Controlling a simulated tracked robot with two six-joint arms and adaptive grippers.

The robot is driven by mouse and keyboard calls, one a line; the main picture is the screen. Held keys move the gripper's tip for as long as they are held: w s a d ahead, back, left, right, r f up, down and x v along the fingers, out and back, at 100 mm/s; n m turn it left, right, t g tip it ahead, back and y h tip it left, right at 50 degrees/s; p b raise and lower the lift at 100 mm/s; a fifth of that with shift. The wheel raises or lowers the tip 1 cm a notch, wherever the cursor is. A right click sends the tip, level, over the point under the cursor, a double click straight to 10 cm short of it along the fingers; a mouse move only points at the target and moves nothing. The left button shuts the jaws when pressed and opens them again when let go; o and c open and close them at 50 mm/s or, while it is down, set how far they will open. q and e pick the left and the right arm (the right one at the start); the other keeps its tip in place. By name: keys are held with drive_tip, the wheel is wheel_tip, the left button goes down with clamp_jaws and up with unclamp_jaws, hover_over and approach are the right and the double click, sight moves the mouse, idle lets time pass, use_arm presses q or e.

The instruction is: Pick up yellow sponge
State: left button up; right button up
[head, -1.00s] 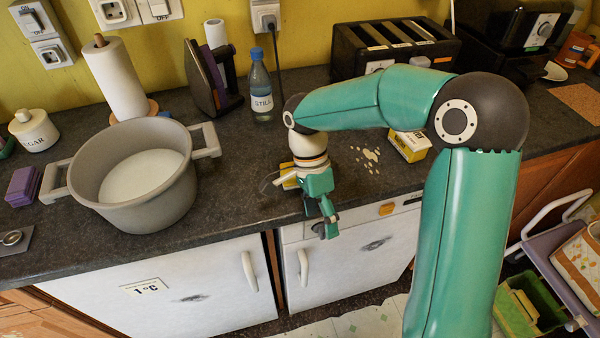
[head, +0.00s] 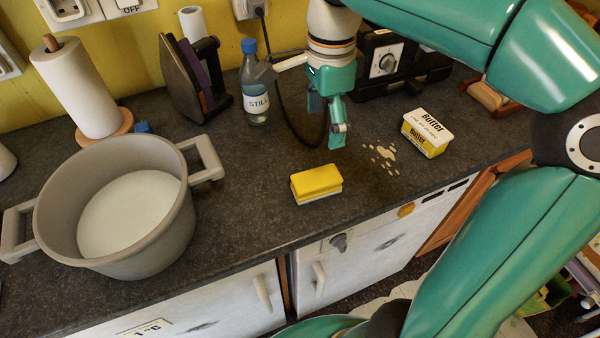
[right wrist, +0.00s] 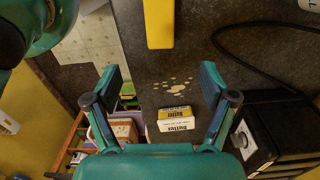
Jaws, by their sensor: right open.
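The yellow sponge (head: 316,181), with a pale lower layer, lies flat on the dark worktop near its front edge. My right gripper (head: 327,120) is open and empty, above the worktop and behind the sponge, slightly right of it in the head view. It does not touch the sponge. In the right wrist view the sponge (right wrist: 158,22) shows at the top edge, partly cut off, beyond the spread fingertips (right wrist: 162,78). My left gripper is out of view.
A grey pot (head: 120,245) stands left of the sponge. A STILL bottle (head: 256,88) and an iron (head: 192,80) stand behind. A butter tub (head: 427,134) and pale spilled bits (head: 381,156) lie to the right. Worktop around the sponge is clear.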

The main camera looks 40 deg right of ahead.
sight(317, 176)
wheel_tip(317, 176, down, 11)
drive_tip(key=shift+r+b, duration=0.15)
drive_tip(key=shift+b, duration=0.45)
drive_tip(key=shift+w+a+f, duration=0.1)
drive_tip(key=shift+a+f, duration=0.1)
drive_tip(key=shift+f, duration=1.25)
drive_tip(key=shift+a+f, duration=0.15)
drive_tip(key=shift+f, duration=1.25)
drive_tip(key=shift+c, duration=0.3)
drive_tip(key=c, duration=1.1)
drive_tip(key=shift+o, duration=0.2)
drive_tip(key=shift+r, duration=0.15)
wheel_tip(317, 176, up, 20)
drive_tip(key=p, duration=0.2)
